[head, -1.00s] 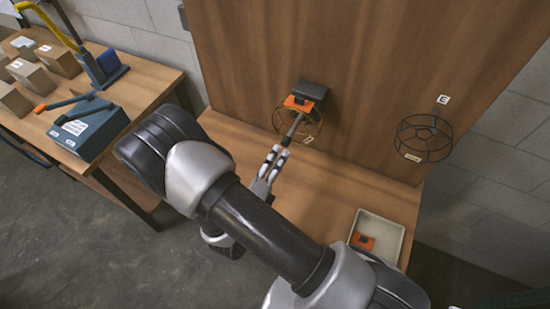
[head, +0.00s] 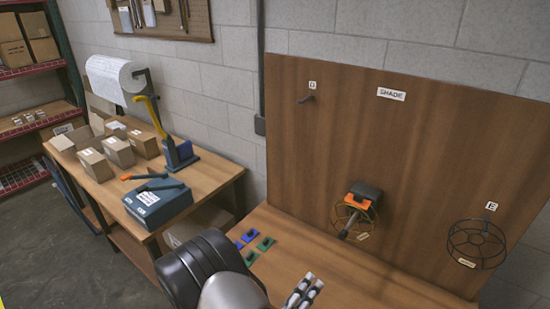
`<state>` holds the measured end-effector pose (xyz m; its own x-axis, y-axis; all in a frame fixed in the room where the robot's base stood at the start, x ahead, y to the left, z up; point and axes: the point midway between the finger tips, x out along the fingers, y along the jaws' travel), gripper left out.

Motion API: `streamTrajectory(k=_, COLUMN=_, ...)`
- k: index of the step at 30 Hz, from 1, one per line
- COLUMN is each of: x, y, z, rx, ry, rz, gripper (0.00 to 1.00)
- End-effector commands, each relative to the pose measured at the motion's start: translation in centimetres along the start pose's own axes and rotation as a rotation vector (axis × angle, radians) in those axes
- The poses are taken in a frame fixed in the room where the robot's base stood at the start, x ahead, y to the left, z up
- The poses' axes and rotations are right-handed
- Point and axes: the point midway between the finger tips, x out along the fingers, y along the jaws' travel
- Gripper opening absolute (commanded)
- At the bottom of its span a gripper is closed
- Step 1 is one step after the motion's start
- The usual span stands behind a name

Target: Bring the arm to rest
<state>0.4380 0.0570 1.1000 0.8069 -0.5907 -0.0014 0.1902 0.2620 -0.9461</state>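My gripper (head: 312,281) shows at the bottom edge of the head view, with two pale, dark-striped fingers side by side. Nothing shows between the fingertips. The gap is too small in the picture to tell whether they are open or shut. The rest of the gripper is cut off by the frame. Part of my arm shows to its left. The gripper is apart from the lamp part on the upright board, an orange clamp (head: 357,203) with a dark block (head: 367,190) and a grey rod (head: 349,226), in front of a wire cage (head: 340,214).
Another wire cage (head: 476,246) hangs at the right under label E. A peg (head: 306,99) sits under label D, left of the SHADE label (head: 391,94). Blue and green pieces lie on the bench (head: 330,265). A side table at left holds boxes and a blue case (head: 158,203).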

Motion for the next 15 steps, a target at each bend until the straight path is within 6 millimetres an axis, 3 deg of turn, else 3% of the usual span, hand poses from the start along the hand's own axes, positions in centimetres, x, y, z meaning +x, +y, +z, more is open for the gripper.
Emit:
streamTrajectory(k=8, x=2.0, y=-5.1, z=-2.4, rx=0.250, ry=0.232, rz=-0.091, gripper=0.35)
streamTrajectory(k=15, x=2.6, y=-10.1, z=-6.5, rx=0.556, ry=0.495, rz=-0.205, gripper=0.35)
